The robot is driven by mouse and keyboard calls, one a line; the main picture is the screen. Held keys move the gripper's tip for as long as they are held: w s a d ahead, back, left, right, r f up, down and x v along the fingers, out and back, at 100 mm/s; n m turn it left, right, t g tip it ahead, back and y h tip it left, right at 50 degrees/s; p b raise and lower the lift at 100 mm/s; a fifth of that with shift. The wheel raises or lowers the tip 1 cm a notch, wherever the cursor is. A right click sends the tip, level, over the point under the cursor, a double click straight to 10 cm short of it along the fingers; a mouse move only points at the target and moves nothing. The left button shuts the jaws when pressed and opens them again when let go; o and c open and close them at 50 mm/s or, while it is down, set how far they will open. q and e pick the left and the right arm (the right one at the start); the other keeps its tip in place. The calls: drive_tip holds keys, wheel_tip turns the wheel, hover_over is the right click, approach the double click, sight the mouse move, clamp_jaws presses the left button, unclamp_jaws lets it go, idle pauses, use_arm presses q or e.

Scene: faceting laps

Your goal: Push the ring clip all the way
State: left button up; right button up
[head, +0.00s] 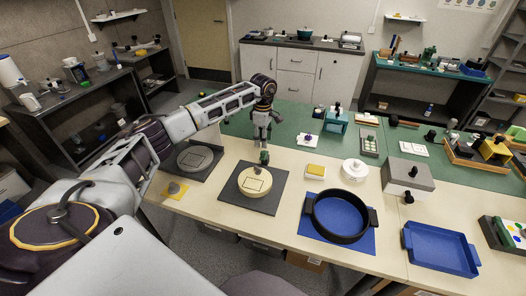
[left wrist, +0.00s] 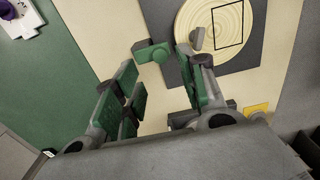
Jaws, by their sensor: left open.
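A cream ringed disc (head: 250,189) with a black square outline lies on a dark grey mat (head: 268,208); it also shows in the left wrist view (left wrist: 233,50). A small green block with a round knob (left wrist: 152,53) is at the disc's far edge in the head view (head: 264,157). A small grey-beige piece (left wrist: 196,39) stands at the disc's edge. I cannot tell which of these is the ring clip, nor how far it is pushed. My left gripper (head: 262,141) points down above the green block. Its green-padded fingers (left wrist: 160,92) are apart with nothing between them.
A grey disc (head: 195,158) on another dark mat lies to the left. A black round pan (head: 316,222) on a blue mat, a blue tray (head: 440,249) and a white round pot (head: 355,169) stand to the right. Cream tabletop is free between the mats.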

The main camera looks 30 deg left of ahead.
sight(263, 152)
use_arm(q)
drive_tip(key=shift+f+p, duration=0.45)
drive_tip(key=shift+f, duration=3.25)
clamp_jaws()
